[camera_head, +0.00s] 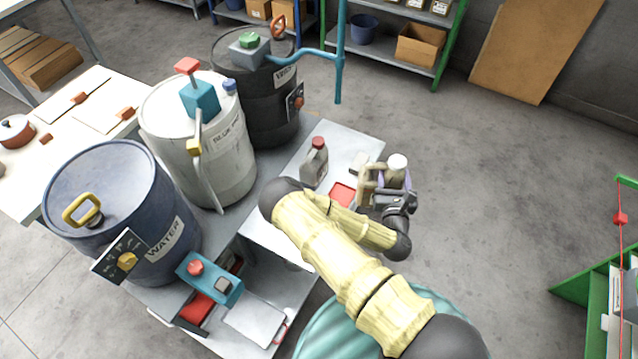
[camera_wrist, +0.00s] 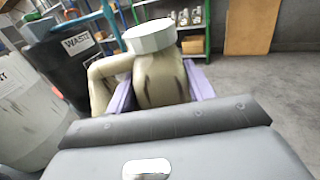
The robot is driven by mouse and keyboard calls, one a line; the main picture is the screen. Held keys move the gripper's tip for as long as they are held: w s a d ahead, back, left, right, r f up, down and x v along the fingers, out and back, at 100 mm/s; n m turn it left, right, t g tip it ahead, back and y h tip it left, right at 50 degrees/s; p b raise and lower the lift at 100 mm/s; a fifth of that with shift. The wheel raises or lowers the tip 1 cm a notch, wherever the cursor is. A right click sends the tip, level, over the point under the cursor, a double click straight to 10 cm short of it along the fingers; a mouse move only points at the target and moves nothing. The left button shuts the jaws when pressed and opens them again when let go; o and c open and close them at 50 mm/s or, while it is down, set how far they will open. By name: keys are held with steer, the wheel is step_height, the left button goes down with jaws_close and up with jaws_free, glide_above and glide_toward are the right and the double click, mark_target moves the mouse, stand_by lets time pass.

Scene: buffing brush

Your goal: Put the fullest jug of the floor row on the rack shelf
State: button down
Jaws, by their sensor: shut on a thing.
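My gripper (camera_head: 392,186) is shut on a beige jug with a white cap (camera_head: 398,162), beyond the right edge of the grey bench. In the wrist view the jug (camera_wrist: 160,82) stands nearly upright, its handle to the left, with purple finger pads (camera_wrist: 198,80) on both sides. Its fill level cannot be told, and its lower part is hidden. A grey jug with a red cap (camera_head: 314,165) stands on the bench. No row of jugs shows on the floor. A green rack (camera_head: 594,318) stands at the right edge, partly cut off; which rack the task means is unclear.
Blue (camera_head: 110,200), white (camera_head: 215,150) and black (camera_head: 262,105) drums stand at the left along the grey bench (camera_head: 335,140). A teal pipe (camera_head: 340,60) hangs near the black drum. Shelving (camera_head: 405,58) stands at the back. The floor (camera_head: 500,190) between bench and green rack is clear.

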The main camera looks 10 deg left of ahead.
mark_target(363, 177)
steer(key=a+f+b, duration=0.1)
steer(key=a+b, duration=0.1)
steer(key=w+a+f+b, duration=0.1)
steer(key=a+b, duration=0.1)
steer(key=a, duration=0.1)
steer(key=w+a+f+b, duration=0.1)
steer(key=a+f+b, duration=0.1)
steer(key=a+b, duration=0.1)
steer(key=shift+a, duration=0.1)
steer(key=s+a+f+b, duration=0.1)
steer(key=a+f+b, duration=0.2)
steer(key=a+b, duration=0.5)
steer(key=s+a+f+b, duration=0.2)
steer(key=a+b, duration=0.6)
steer(key=a, duration=0.8)
steer(key=shift+s+a+f, duration=0.15)
steer(key=shift+s+f, duration=0.05)
steer(key=shift+f, duration=0.6)
step_height(363, 177, down, 6)
steer(key=b, duration=0.1)
steer(key=shift+f, duration=0.1)
steer(key=shift+f+b, duration=0.65)
steer(key=shift+f, duration=1.15)
